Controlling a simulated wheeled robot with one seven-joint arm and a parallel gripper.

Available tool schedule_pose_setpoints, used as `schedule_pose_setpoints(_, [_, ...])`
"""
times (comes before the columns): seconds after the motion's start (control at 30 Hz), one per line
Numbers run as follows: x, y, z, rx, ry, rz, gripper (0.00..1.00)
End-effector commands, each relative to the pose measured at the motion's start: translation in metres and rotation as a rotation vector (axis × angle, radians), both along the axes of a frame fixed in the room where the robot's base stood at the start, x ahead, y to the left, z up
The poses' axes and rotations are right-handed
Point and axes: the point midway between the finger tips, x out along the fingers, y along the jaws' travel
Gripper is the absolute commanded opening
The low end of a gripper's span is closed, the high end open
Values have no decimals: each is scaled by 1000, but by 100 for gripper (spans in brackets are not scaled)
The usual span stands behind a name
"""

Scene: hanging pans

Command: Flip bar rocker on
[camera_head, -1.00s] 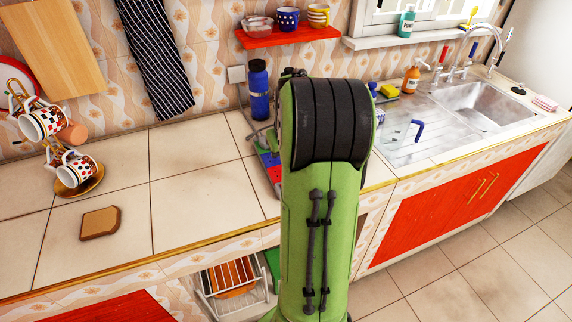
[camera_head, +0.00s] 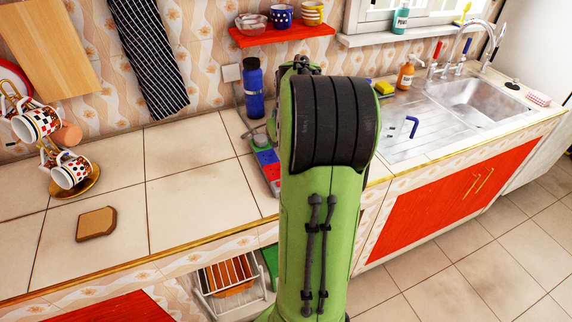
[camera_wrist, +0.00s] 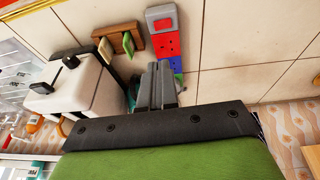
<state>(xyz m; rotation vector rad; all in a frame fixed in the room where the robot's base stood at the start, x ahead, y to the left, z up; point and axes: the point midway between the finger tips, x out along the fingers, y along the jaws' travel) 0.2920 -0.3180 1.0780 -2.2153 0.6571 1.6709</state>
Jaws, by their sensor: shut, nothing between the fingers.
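A power bar with red and blue socket sections lies on the tiled counter. In the head view the bar (camera_head: 268,166) shows just left of my green arm, partly hidden behind it. In the wrist view the bar (camera_wrist: 166,44) runs from a grey end at the top, through red, to blue near my fingers. In the head view my gripper is hidden behind my arm.
A blue bottle (camera_head: 253,88) stands behind the bar by the wall. In the wrist view a white appliance (camera_wrist: 78,92) and a wooden block (camera_wrist: 118,44) lie left of my fingers. A bread slice (camera_head: 96,224) and cup rack (camera_head: 75,182) are far left. The counter between is clear.

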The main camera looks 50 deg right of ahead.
Motion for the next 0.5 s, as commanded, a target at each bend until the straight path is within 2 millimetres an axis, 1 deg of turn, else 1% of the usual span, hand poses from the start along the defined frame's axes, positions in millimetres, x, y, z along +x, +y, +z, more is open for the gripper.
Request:
schedule_pose_setpoints(0.43, [20, -16, -93, 5, 3, 1, 0])
schedule_pose_setpoints(0.5, [19, -18, -106, 5, 4, -2, 0])
